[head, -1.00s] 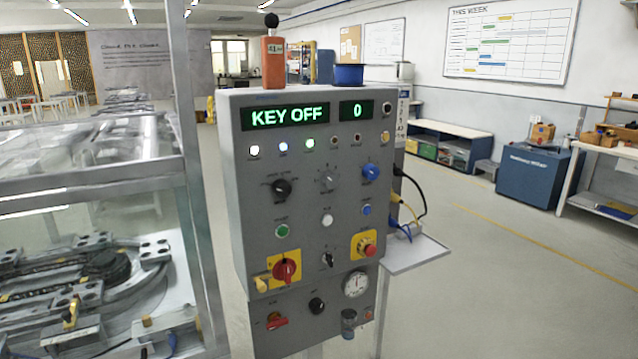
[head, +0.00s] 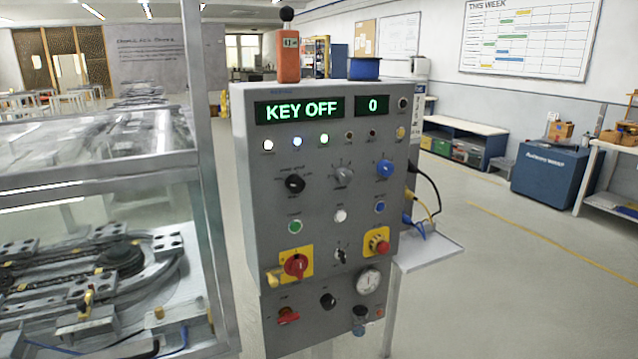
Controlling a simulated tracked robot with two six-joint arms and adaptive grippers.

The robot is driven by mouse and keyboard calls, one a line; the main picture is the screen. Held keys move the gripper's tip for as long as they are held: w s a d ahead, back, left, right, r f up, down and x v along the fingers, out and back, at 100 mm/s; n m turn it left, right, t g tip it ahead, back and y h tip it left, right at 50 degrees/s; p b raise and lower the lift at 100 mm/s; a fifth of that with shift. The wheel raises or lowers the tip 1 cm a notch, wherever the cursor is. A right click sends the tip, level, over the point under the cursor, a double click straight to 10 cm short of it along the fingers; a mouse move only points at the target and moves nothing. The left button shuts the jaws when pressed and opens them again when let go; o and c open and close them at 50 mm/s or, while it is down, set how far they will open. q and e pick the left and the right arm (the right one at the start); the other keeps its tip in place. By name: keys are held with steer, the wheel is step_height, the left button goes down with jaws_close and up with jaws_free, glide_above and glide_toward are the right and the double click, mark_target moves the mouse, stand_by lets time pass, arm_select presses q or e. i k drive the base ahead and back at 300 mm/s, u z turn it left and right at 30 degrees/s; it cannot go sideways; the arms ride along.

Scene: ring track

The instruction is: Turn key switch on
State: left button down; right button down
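The grey control panel (head: 270,215) stands upright in the middle of the head view. Its left display (head: 298,109) reads "KEY OFF" in green, and its right display (head: 373,105) reads "0". A small black switch (head: 341,255) sits between the red rotary handle (head: 296,265) on a yellow plate and the red mushroom button (head: 378,243). It looks like the key switch, but its label is too small to read. A black knob (head: 294,184) and a grey selector (head: 343,175) sit higher. Neither of my grippers is in view.
A glass-sided metal case (head: 205,200) with a ring track stands close on the panel's left. A small shelf (head: 430,252) sticks out on the panel's right, with cables above it. An orange handset (head: 288,58) stands on top. Open floor (head: 520,290) lies to the right.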

mark_target(339, 253)
steer(key=z, duration=1.05)
steer(key=i, duration=0.15)
steer(key=u, duration=2.8)
steer(key=k, duration=1.05)
steer(key=z, duration=1.1)
steer(key=i, duration=1.1)
steer(key=u, duration=0.15)
